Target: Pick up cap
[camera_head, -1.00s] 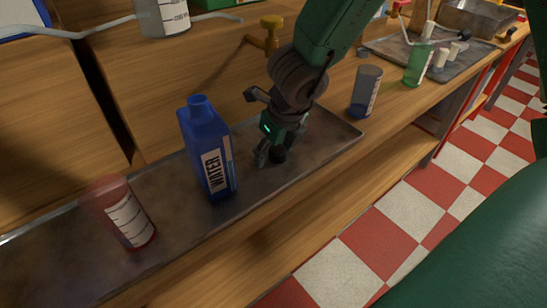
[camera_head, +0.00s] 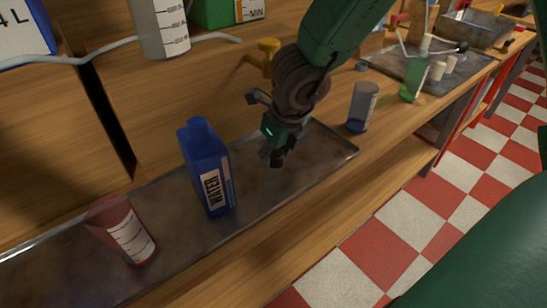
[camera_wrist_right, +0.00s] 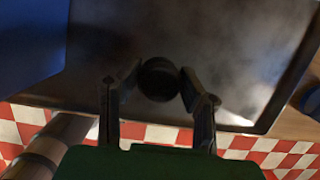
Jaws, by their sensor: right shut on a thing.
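The cap (camera_wrist_right: 158,79) is a small, dark round piece. In the right wrist view it sits between the two fingertips of my right gripper (camera_wrist_right: 160,85), which is shut on it. In the head view my right gripper (camera_head: 275,158) is over the metal tray (camera_head: 320,152), to the right of the blue water bottle (camera_head: 207,168). There the cap is hard to tell from the dark fingers. The bottle stands upright on the tray. My left gripper is not in view.
A red-tinted beaker (camera_head: 125,232) stands at the tray's left part. A green container (camera_head: 413,82) and several white pieces are farther right. A yellow valve (camera_head: 268,57) is behind my gripper.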

